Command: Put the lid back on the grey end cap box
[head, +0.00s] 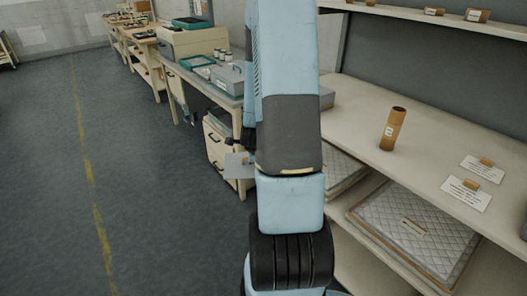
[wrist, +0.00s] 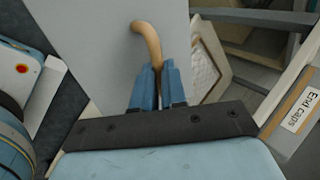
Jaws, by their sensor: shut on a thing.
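My gripper (wrist: 158,84) is shut on the tan curved handle (wrist: 149,38) of a flat grey lid (wrist: 90,45) in the wrist view. In the head view the lid (head: 238,166) shows as a small pale plate left of my arm, held in the air beside the bench and shelf. My gripper is mostly hidden there by my arm. A grey box (head: 327,98) stands on the shelf just right of my arm, partly hidden; I cannot tell if it is the end cap box. An "End caps" label (wrist: 299,110) shows at the wrist view's right edge.
A brown cardboard tube (head: 393,129) stands on the shelf (head: 352,103), with labelled cards (head: 482,169) to its right. Quilted sheets (head: 415,232) lie below. A bench (head: 238,101) at the back carries another grey box (head: 227,78) and jars. The floor at left is clear.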

